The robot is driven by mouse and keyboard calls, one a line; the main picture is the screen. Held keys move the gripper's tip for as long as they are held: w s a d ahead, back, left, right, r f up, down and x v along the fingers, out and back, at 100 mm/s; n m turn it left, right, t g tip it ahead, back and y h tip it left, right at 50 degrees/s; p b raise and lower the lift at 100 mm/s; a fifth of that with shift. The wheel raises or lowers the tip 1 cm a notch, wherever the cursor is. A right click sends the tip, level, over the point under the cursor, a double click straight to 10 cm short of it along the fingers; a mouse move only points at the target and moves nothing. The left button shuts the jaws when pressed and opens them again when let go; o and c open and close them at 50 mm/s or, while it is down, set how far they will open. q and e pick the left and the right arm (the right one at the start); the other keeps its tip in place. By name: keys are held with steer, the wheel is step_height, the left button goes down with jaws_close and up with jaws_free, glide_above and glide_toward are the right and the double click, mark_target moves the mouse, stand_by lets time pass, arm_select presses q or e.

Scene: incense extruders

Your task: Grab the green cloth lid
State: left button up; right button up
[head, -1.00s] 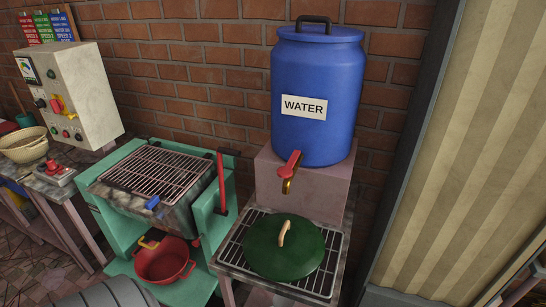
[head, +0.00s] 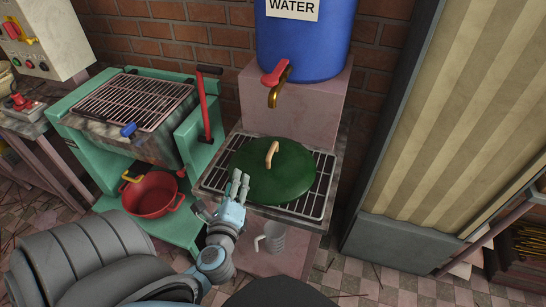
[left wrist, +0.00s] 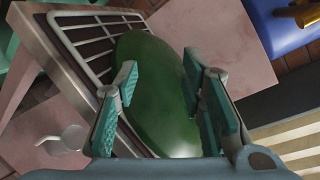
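The round dark green lid (head: 290,182) lies on a metal rack (head: 215,177) below the water tank. A tan loop handle (head: 271,154) stands at its middle. My left gripper (head: 240,184) is at the lid's front left edge in the head view, empty. In the left wrist view the green lid (left wrist: 158,75) fills the space beyond the spread teal fingers of my left gripper (left wrist: 165,90). I cannot tell whether the fingers touch the lid. The handle does not show there. My right gripper is not in view.
The blue water tank (head: 305,45) with its red tap (head: 276,72) stands on a pink block behind the lid. A metal cup (head: 271,237) sits on a lower shelf in front. At left are a grill (head: 133,100) and a red pot (head: 152,194).

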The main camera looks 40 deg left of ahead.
mark_target(274, 145)
arm_select(q)
steer(key=w+d+m+t+h, duration=0.1)
steer(key=m, duration=0.2)
steer(key=w+d+r+m+t+h, duration=0.1)
steer(key=m, duration=0.3)
steer(key=w+d+m+t+h, duration=0.1)
steer(key=w+m, duration=0.1)
steer(key=m, duration=0.2)
steer(key=shift+d+r+t, duration=0.15)
steer(key=shift+d+t, duration=0.25)
steer(key=x, duration=1.3)
steer(key=shift+w+d+f+p, duration=0.15)
steer(key=shift+w+f+p, duration=0.2)
steer(key=shift+w, duration=0.15)
steer(key=shift+s+r, duration=0.1)
steer(key=shift+r, duration=0.05)
jaws_close()
